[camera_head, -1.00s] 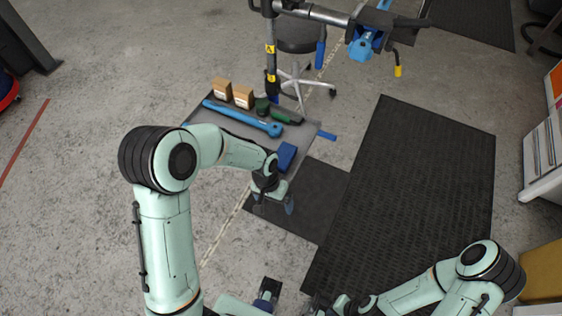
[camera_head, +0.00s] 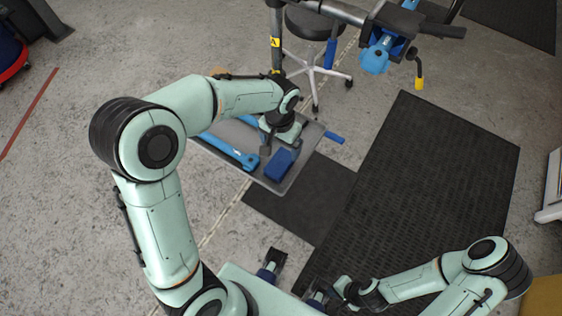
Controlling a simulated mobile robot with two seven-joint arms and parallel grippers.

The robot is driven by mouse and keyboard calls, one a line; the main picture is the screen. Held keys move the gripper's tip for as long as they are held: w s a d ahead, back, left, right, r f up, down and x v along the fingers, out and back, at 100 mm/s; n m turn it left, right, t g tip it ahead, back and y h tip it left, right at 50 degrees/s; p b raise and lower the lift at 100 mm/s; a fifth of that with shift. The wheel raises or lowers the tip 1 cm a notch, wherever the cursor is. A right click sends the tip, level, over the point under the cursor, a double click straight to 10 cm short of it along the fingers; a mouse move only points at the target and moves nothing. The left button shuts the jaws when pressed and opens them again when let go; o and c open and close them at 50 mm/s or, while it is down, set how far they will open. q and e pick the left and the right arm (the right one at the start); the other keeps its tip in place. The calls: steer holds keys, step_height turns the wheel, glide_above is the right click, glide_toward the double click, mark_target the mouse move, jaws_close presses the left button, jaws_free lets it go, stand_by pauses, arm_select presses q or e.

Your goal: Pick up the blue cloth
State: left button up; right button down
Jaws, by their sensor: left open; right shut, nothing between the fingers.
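The blue cloth (camera_head: 280,165), a small dark blue folded block shape, lies on the grey tray (camera_head: 305,158) near its front right side. My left gripper (camera_head: 281,147) is open, pointing down over the tray just behind the cloth in the camera_head view. Its fingers appear apart from the cloth, though the exact gap and height are hard to tell. My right gripper (camera_head: 338,293) is shut and empty, low at the bottom of the view, far from the tray.
A long blue tool (camera_head: 232,151) lies on the tray, left of the cloth. My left arm hides the tray's back part. A bike frame with handlebar (camera_head: 345,12) and a wheeled stool (camera_head: 315,68) stand behind. Black mats (camera_head: 420,185) cover the floor at right.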

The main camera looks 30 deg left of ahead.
mark_target(282, 160)
arm_select(q)
step_height(282, 160, down, 4)
steer(key=shift+r, duration=0.2)
steer(key=shift+d+f+b, duration=0.2)
steer(key=shift+f+b, duration=0.2)
steer(key=shift+f, duration=2.25)
steer(key=c, duration=1)
